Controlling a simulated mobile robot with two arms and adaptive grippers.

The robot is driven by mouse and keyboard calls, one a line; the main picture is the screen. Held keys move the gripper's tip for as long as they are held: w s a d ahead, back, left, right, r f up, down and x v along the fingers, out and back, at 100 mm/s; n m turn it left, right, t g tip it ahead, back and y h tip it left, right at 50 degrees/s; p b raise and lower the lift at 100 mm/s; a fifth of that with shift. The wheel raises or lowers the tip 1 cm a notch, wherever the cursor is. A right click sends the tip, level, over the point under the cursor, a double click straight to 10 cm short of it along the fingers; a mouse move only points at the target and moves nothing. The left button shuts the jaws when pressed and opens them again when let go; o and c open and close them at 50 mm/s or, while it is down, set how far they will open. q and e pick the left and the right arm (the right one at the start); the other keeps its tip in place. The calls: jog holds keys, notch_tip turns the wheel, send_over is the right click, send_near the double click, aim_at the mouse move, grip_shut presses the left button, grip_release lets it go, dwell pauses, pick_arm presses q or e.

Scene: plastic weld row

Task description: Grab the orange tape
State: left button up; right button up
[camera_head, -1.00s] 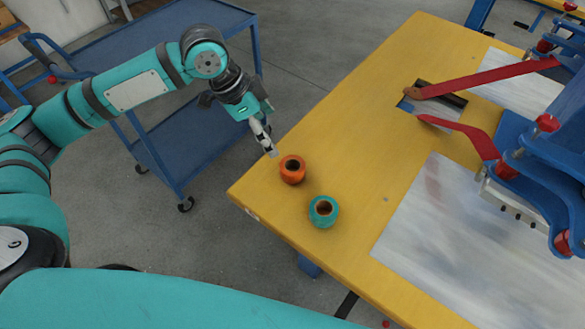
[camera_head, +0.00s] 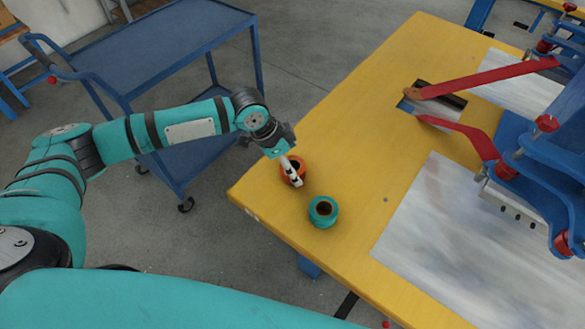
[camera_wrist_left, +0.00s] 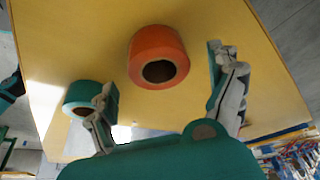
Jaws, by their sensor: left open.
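The orange tape (camera_head: 286,164) is a roll standing near the left corner of the yellow table, with its hole facing up. My left gripper (camera_head: 296,178) is over it in the head view and partly covers it. In the left wrist view the orange tape (camera_wrist_left: 155,45) lies ahead of my open left gripper (camera_wrist_left: 165,75), between the lines of its two fingers. The fingers appear apart from the tape and nothing is held. My right gripper is not in view.
A teal tape roll (camera_head: 323,212) stands close by on the yellow table (camera_head: 350,150); it also shows beside a finger in the left wrist view (camera_wrist_left: 80,95). A blue machine with red levers (camera_head: 490,80) stands at the right. A blue cart (camera_head: 170,50) is behind my arm.

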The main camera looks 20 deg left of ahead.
pick_arm(q)
jog(key=x, duration=0.2)
jog(key=shift+w+f, duration=0.1)
jog(key=shift+f, duration=0.2)
jog(key=c, duration=1.3)
